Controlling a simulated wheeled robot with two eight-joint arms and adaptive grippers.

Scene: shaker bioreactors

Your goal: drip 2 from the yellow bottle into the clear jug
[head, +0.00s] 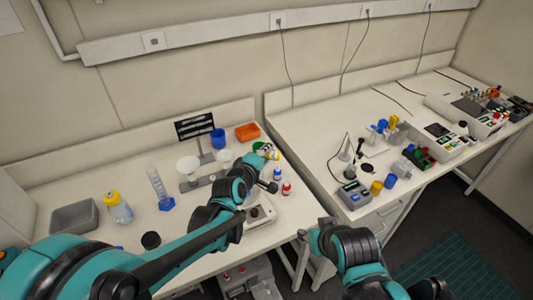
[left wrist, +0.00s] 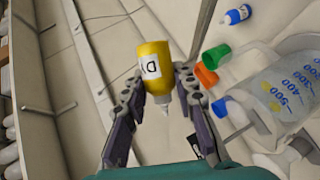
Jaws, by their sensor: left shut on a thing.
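In the left wrist view a yellow bottle (left wrist: 153,62) with a white label is between the fingers of my left gripper (left wrist: 157,100), which is shut on it. Its pale pointed tip points down in that picture; no drop shows. A clear jug (left wrist: 280,90) with blue volume marks is to the right of the bottle, apart from it. In the head view my left gripper (head: 266,172) is over the back right of the left bench, and I cannot make out the jug clearly there. My right gripper (head: 311,238) is low in front of the benches; its jaws are unclear.
A blue bottle (head: 278,174) and a red bottle (head: 287,188) stand near the left bench's right edge. A blue cup (head: 218,139) and orange tray (head: 247,132) are at the back. A cylinder (head: 156,184), yellow-capped bottle (head: 118,207) and grey tray (head: 74,217) stand left.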

